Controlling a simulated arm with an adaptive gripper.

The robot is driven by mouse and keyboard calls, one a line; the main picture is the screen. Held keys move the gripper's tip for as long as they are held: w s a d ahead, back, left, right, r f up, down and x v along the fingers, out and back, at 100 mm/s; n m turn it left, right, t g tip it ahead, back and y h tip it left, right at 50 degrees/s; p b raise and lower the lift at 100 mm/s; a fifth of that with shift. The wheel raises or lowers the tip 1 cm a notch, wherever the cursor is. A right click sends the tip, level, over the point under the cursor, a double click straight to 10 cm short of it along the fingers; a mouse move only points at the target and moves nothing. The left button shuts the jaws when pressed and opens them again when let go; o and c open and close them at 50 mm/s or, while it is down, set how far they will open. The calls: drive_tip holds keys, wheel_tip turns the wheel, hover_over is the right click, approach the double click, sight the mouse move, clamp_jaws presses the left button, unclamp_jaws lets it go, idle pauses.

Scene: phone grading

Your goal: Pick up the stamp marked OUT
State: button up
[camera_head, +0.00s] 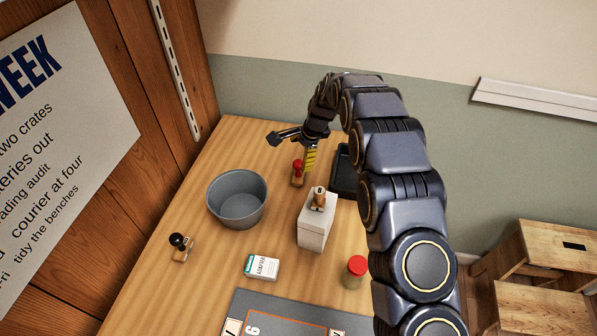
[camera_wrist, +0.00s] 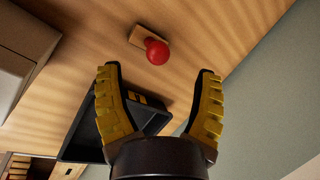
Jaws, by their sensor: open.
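A stamp with a black knob (camera_head: 183,246) stands at the table's left side. A wooden-handled item (camera_head: 319,199), perhaps another stamp, sits on a white box (camera_head: 313,232). I cannot read the marking OUT on any of them. My gripper (camera_head: 293,149) is open and empty close to the red-knobbed stamp; its yellow-padded fingers are spread in the wrist view (camera_wrist: 160,74).
A grey bowl (camera_head: 237,222) stands left of the white box. A dark tray (camera_head: 343,184) lies right of the red-knobbed stamp. A small adapter box (camera_head: 262,267), a red-lidded jar (camera_head: 355,272) and a grey mat (camera_head: 260,304) are nearer. The wooden wall borders the left side.

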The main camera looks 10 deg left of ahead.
sight(300, 162)
drive_tip(key=shift+x, duration=0.9)
drive_tip(key=x, duration=0.2)
drive_tip(key=d+x, duration=0.1)
drive_tip(key=x, duration=0.1)
drive_tip(key=shift+w+a+f, duration=0.1)
drive_tip(key=shift+w+f, duration=0.1)
drive_tip(key=shift+f, duration=0.2)
drive_tip(key=shift+w+a+f, duration=0.1)
drive_tip(key=shift+a+f, duration=0.05)
drive_tip(key=shift+f, duration=0.15)
drive_tip(key=shift+c, duration=0.3)
clamp_jaws()
